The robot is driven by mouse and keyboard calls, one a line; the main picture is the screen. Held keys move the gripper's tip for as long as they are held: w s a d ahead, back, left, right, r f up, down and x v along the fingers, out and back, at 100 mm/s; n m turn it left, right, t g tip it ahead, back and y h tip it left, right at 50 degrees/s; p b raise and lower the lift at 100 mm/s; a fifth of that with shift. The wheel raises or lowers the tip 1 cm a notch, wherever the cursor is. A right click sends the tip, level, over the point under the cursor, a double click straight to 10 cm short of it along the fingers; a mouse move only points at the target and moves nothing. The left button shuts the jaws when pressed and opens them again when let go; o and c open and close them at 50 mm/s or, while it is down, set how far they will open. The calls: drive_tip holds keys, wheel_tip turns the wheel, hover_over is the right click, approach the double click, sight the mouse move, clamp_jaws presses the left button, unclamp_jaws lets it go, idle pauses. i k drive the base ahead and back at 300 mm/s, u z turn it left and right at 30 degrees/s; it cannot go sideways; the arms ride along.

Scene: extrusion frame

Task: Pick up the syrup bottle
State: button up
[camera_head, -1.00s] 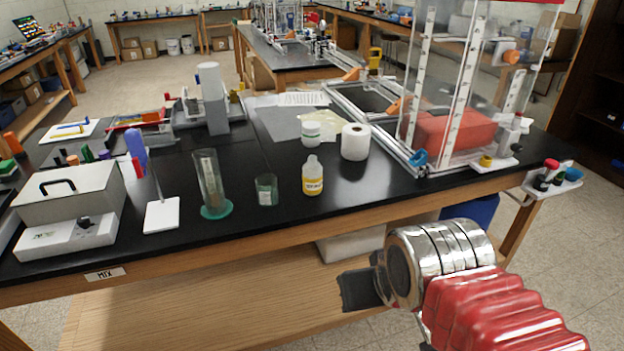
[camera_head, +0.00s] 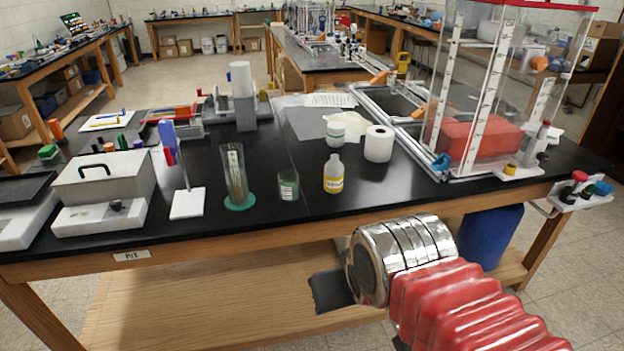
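A small clear bottle with yellow liquid and a white cap, which looks like the syrup bottle (camera_head: 333,176), stands upright near the front edge of the black bench. Its label is too small to read surely. My gripper (camera_head: 330,290) is a dark shape at the end of my red and silver arm, in front of and below the bench edge. It is apart from the bottle, and its fingers cannot be made out.
A green-tinted beaker (camera_head: 288,186) and a tall clear cylinder (camera_head: 235,170) stand left of the bottle. A white jar (camera_head: 335,134) and a paper roll (camera_head: 379,143) stand behind it. A clear-walled frame (camera_head: 480,100) stands at right. The bench's wooden edge (camera_head: 230,239) lies between gripper and bottle.

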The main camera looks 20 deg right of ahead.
sight(333, 173)
drive_tip(key=u, duration=3.85)
drive_tip(key=k, duration=1.7)
drive_tip(key=z, duration=0.05)
